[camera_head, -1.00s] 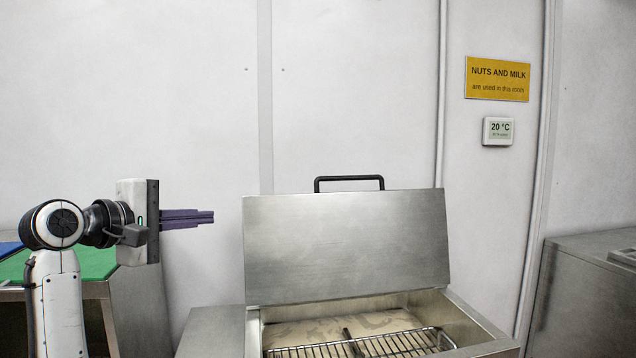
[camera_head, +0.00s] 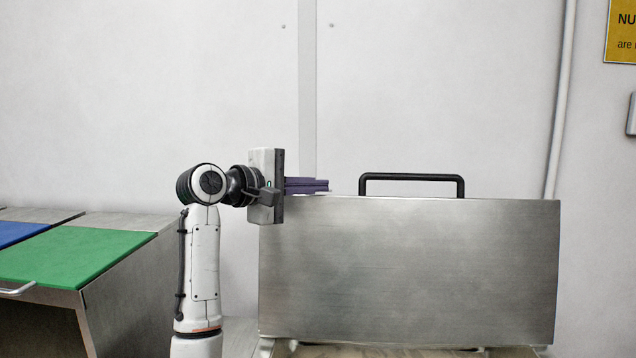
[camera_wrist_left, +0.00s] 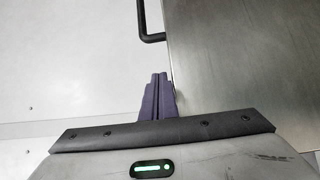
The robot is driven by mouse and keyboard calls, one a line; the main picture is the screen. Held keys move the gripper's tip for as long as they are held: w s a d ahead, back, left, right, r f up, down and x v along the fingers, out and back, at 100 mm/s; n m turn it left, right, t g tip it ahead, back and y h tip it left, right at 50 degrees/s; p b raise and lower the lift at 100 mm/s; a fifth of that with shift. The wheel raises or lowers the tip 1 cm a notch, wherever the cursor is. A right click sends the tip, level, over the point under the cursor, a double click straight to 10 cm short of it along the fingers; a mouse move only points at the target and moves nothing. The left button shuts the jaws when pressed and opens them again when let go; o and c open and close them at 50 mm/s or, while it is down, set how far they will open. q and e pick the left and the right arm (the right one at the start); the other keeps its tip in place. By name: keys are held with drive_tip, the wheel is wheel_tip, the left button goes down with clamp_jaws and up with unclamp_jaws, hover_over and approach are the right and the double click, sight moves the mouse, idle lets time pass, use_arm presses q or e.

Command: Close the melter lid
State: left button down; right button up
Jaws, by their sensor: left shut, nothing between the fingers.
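The melter lid (camera_head: 410,270) is a brushed steel panel standing raised, with a black bar handle (camera_head: 411,178) on its top edge. In the left wrist view the lid (camera_wrist_left: 240,60) fills the right side, and the handle (camera_wrist_left: 150,37) shows at the top. My left gripper (camera_head: 328,185) has purple fingers, shut and empty. In the head view it overlaps the lid's upper left edge, left of the handle. In the left wrist view its fingertips (camera_wrist_left: 159,76) are beside the lid's edge; I cannot tell whether they touch. My right gripper is not in view.
Below the lid only a strip of the melter's opening (camera_head: 400,351) shows. At left is a steel bench with a green panel (camera_head: 75,255) and a blue panel (camera_head: 18,233). A pale wall (camera_head: 150,100) stands behind, with part of a yellow sign (camera_head: 622,35) at upper right.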

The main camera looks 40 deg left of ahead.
use_arm(q)
drive_tip(key=w+d+p, duration=0.1)
drive_tip(key=w+d, duration=0.1)
drive_tip(key=w+d+p, duration=0.1)
drive_tip(key=w+d, duration=0.1)
drive_tip(key=w, duration=0.1)
drive_tip(key=shift+d+f, duration=0.15)
drive_tip(key=shift+f, duration=0.05)
drive_tip(key=shift+d, duration=0.1)
idle(0.4)
